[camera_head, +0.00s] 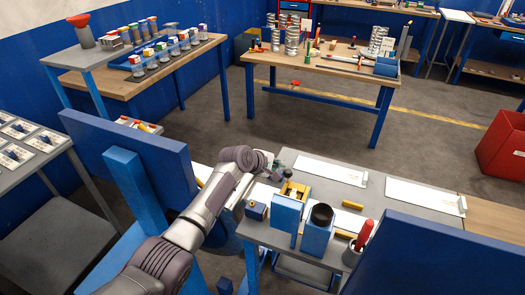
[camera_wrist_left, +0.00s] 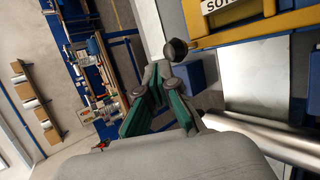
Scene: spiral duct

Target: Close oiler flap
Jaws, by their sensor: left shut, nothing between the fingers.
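My left gripper (camera_head: 277,170) reaches over the left part of the grey workbench. In the left wrist view its teal fingers (camera_wrist_left: 159,72) come together at the tips and hold nothing. A dark round knob (camera_wrist_left: 176,48) on a short yellow rod shows just beyond the fingertips; I cannot tell whether they touch. The rod joins a yellow frame (camera_wrist_left: 245,30) with a partly cut-off white label. In the head view a yellow-topped unit (camera_head: 295,189) sits beside the gripper. I cannot make out which part is the oiler flap or how far open it is. My right gripper is not in view.
Blue box-like units (camera_head: 287,213) and a blue holder with a black round opening (camera_head: 321,214) stand close to my left gripper. A red-handled tool (camera_head: 364,235) stands at the bench front. White plates (camera_head: 331,171) lie on the bench. A blue panel (camera_head: 440,255) fills the lower right.

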